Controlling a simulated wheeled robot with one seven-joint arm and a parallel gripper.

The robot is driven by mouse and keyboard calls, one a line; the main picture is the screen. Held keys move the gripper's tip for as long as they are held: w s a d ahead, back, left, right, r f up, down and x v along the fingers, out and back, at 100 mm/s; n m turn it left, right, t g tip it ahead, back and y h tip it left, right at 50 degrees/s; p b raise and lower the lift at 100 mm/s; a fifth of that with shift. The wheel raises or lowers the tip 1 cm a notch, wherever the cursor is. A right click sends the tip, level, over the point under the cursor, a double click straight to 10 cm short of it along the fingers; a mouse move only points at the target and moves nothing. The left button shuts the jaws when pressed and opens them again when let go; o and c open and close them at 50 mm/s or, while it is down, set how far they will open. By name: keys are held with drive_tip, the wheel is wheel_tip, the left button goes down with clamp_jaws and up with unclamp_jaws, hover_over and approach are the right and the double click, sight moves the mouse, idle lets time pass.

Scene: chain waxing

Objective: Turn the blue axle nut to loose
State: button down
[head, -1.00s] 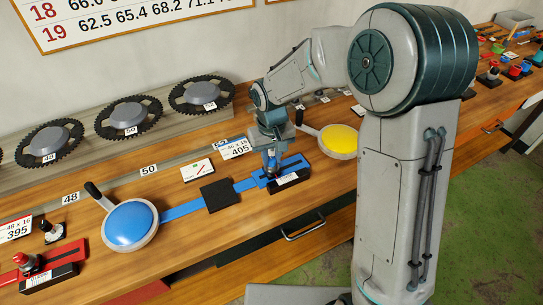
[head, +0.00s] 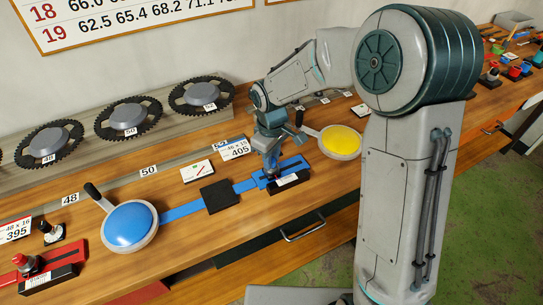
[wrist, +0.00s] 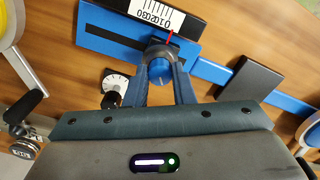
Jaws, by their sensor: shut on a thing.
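The blue axle nut (wrist: 159,70) sits between my gripper's two fingers in the wrist view. My gripper (wrist: 160,82) is shut on it from above, with a finger on each side. A red pointer mark (wrist: 169,38) shows just beyond the nut, beside a white number scale (wrist: 156,14) on a black block. In the head view my gripper (head: 271,170) stands low over the blue slide base (head: 294,164), and the nut is mostly hidden there by the fingers.
A black block (head: 219,195) lies across the blue strip (head: 245,185). A blue pad with a handle (head: 130,224) is at left and a yellow one (head: 340,140) at right. A small white dial (wrist: 117,84) is close beside my left finger. Chainrings (head: 130,118) line the back.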

drive_tip(key=shift+r, duration=0.1)
drive_tip(key=c, duration=1.2)
unclamp_jaws()
drive_tip(key=shift+c, duration=0.2)
wheel_tip(320, 180, up, 14)
drive_tip(key=b, duration=0.1)
